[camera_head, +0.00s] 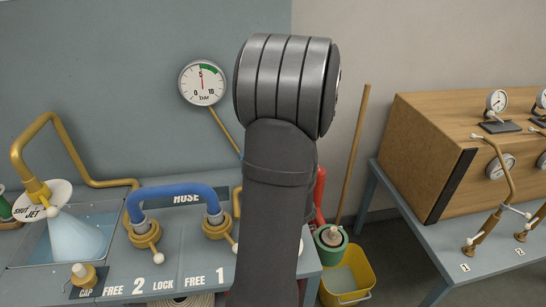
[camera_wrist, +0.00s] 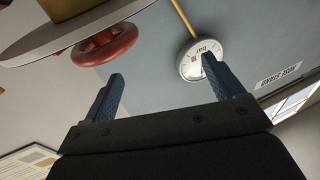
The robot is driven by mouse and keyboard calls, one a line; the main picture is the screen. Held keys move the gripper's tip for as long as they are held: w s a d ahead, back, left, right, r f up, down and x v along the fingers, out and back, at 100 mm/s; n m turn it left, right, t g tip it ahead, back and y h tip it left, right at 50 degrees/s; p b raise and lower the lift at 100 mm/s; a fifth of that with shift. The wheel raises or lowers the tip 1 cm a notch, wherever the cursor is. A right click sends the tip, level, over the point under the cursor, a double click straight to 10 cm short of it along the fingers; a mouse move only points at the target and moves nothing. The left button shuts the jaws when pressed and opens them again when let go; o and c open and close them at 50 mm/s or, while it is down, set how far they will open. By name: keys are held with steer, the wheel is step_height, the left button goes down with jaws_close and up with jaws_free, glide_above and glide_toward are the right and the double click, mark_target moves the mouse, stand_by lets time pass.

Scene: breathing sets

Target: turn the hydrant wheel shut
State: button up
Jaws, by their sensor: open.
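The red wheel (camera_wrist: 106,46) shows in the wrist view at the upper left, as a ring seen at a slant. My gripper (camera_wrist: 162,67) is open, with its two blue fingers wide apart and nothing between them. The wheel lies beyond the left fingertip, apart from it as far as I can tell. In the head view my arm hides the wheel and my gripper. A red part (camera_head: 320,190) shows just right of the arm; I cannot tell whether it belongs to the hydrant.
A pressure gauge (camera_head: 203,83) hangs on the wall; it also shows near the right finger (camera_wrist: 203,60). A pale disc (camera_wrist: 35,48) crosses the wrist view's upper left. A blue hose (camera_head: 175,190) arches over the bench. A yellow bucket (camera_head: 347,282) stands on the floor.

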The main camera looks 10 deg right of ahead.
steer(key=w+a+r+n+g+y, duration=0.2)
steer(key=a+r+n+g+y, duration=0.4)
steer(key=a+n+g+y, duration=0.45)
steer(key=w+d+r+g+h, duration=0.2)
steer(key=d+r+g+h, duration=0.65)
steer(key=d+h, duration=0.65)
steer(key=shift+t+h, duration=0.3)
steer(key=shift+h, duration=0.25)
steer(key=f, duration=1.6)
steer(key=shift+s+a+f, duration=0.1)
steer(key=shift+a+f, duration=0.15)
steer(key=shift+a, duration=0.05)
steer(key=c, duration=1)
